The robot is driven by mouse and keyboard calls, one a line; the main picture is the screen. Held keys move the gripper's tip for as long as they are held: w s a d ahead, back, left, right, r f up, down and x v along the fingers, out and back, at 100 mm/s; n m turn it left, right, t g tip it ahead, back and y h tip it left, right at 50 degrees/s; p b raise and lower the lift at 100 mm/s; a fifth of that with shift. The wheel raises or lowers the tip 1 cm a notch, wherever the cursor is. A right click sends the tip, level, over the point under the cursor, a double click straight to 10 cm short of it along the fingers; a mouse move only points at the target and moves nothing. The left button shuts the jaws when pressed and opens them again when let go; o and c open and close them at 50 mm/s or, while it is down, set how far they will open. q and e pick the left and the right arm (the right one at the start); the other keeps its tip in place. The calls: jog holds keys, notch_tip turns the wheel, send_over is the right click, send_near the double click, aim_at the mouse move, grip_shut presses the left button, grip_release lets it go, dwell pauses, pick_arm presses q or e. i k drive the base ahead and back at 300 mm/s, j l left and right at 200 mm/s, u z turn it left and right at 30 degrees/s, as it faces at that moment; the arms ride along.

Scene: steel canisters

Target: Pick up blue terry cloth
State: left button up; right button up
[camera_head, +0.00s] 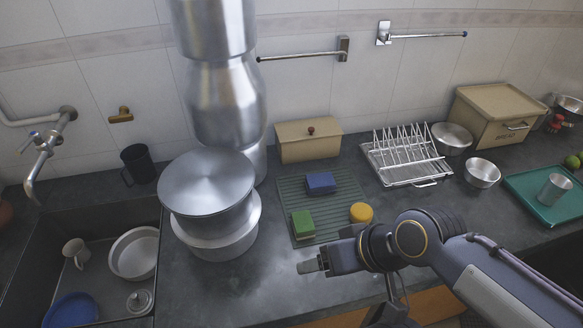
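A small blue folded block (320,183), which looks like the blue terry cloth, lies on a green ridged mat (342,190) on the counter. A green sponge-like block (303,224) and a round yellow thing (361,213) lie on the mat nearer to me. My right arm comes in from the right. My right gripper (312,266) is over the counter in front of the mat, pointing left, apart from the blue cloth. It is seen side-on, so its opening is hidden. My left gripper is not in view.
Stacked steel canisters and a lidded pot (205,190) stand left of the mat, beside the sink (100,215). A beige box (308,140) stands behind the mat. A dish rack (406,157), steel bowl (482,173) and green tray (535,190) are to the right.

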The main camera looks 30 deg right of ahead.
aim_at(323, 183)
jog(key=z, duration=1.4)
